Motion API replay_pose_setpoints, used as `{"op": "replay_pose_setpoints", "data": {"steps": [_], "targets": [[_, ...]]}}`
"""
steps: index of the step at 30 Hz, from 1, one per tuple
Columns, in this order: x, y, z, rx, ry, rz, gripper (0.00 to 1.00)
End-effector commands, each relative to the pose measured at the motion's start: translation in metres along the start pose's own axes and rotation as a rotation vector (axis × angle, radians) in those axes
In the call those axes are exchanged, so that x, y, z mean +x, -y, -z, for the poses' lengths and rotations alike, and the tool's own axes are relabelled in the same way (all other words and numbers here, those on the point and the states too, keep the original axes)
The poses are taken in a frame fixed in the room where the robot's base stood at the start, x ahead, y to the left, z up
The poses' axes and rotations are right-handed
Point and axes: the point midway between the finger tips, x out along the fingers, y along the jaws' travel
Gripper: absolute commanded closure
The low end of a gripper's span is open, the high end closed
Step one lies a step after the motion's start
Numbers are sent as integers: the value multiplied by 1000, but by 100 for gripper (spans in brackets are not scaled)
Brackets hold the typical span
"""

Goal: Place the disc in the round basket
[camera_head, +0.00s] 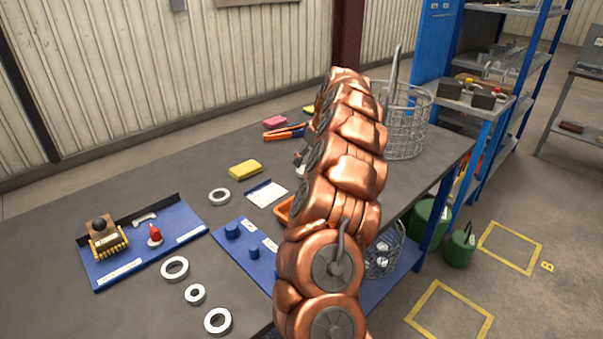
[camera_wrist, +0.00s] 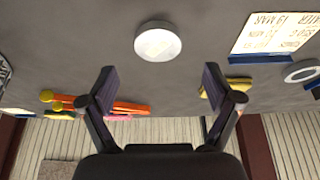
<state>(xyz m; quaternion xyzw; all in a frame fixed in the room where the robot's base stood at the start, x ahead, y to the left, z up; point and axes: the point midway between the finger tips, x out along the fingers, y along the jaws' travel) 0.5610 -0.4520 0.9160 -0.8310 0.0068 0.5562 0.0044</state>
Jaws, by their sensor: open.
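A pale, solid round disc (camera_wrist: 158,45) lies flat on the grey table in the wrist view, beyond my fingertips and centred between them. My gripper (camera_wrist: 158,78) is open and empty, with its two dark fingers spread apart and not touching the disc. In the head view my copper arm hides most of the gripper and the disc is not visible. The round wire basket (camera_head: 412,135) stands on the table right of my arm, with a tall grey piece rising from it. A sliver of wire mesh shows at the left edge of the wrist view.
Several metal rings (camera_head: 175,268) lie on the table (camera_head: 130,200) near a blue tray (camera_head: 120,262). A yellow sponge (camera_head: 245,169), orange-handled pliers (camera_head: 284,132) and a pink block (camera_head: 275,122) lie farther back. Another wire basket (camera_head: 385,265) is lower down, partly behind my arm.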

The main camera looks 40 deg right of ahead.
Motion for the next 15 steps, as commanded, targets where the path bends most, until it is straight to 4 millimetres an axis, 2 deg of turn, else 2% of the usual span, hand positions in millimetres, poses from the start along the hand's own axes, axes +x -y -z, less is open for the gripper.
{"op": "replay_pose_setpoints", "data": {"steps": [10, 15], "targets": [[39, -3, -6, 4, -1, -2, 10], [46, -3, -7, 5, -2, -2, 10]]}}
